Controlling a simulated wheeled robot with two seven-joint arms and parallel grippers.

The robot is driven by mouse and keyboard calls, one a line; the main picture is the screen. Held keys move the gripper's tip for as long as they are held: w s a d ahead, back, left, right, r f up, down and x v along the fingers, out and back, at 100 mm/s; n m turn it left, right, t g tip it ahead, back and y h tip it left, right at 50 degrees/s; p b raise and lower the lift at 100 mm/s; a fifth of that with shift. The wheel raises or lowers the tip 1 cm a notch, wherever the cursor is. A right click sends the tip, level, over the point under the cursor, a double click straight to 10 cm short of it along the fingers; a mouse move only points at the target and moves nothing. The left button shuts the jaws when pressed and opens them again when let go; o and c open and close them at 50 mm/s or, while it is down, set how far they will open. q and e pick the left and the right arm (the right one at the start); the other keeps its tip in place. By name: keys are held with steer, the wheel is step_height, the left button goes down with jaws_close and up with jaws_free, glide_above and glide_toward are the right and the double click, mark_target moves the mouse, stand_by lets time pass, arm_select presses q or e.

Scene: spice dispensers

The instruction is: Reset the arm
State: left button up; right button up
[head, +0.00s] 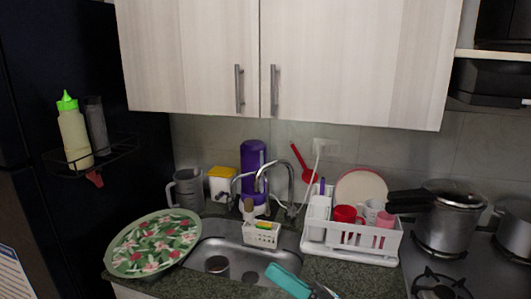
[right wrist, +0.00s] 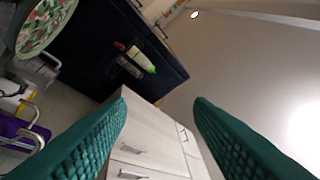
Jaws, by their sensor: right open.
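My right gripper (head: 288,280) shows at the bottom of the head view as a teal finger in front of the sink and counter edge. In the right wrist view its two ridged teal fingers (right wrist: 161,100) stand wide apart. Nothing is held between them. The right wrist view is tilted and shows the cupboard, dark fridge and ceiling beyond the fingers. Most of the right arm is out of the head view. My left gripper is not in view.
A sink (head: 205,253) holds a dark cup. A floral tray (head: 125,252) leans at its left. A white dish rack (head: 370,250) with cups stands right of the sink, beside the stove with a pressure cooker (head: 445,220). Cupboards (head: 190,50) hang above.

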steer(key=w+d+f+m+t+h, duration=0.1)
steer(key=d+f+m+t+h, duration=0.2)
steer(key=d+m+t+h, duration=0.65)
steer(key=w+d+f+m+h, duration=0.25)
steer(key=m+h, duration=0.35)
steer(key=m, duration=0.8)
steer(key=s+d+f+m+g+h, duration=0.2)
steer(key=f+m, duration=0.2)
steer(key=f, duration=0.1)
steer(key=s+d+f+m+g+h, duration=0.2)
steer(key=f+m+g+h, duration=0.15)
steer(key=f, duration=0.25)
steer(key=s+d+f+m+g, duration=0.1)
steer(key=s+f+m+g, duration=0.4)
steer(key=s, duration=0.5)
steer(key=s+d+f+m+g, duration=0.1)
steer(key=s+f+m+g, duration=0.1)
steer(key=s+f+g, duration=0.5)
steer(key=s+f, duration=0.2)
steer(key=f, duration=1.1)
steer(key=s+f, duration=0.2)
steer(key=f, duration=1)
steer(key=s+d+f+g, duration=0.1)
steer(key=s+d+f, duration=0.1)
steer(key=s+f, duration=1.5)
steer(key=shift+d+f+y, duration=0.3)
steer(key=shift+f, duration=0.35)
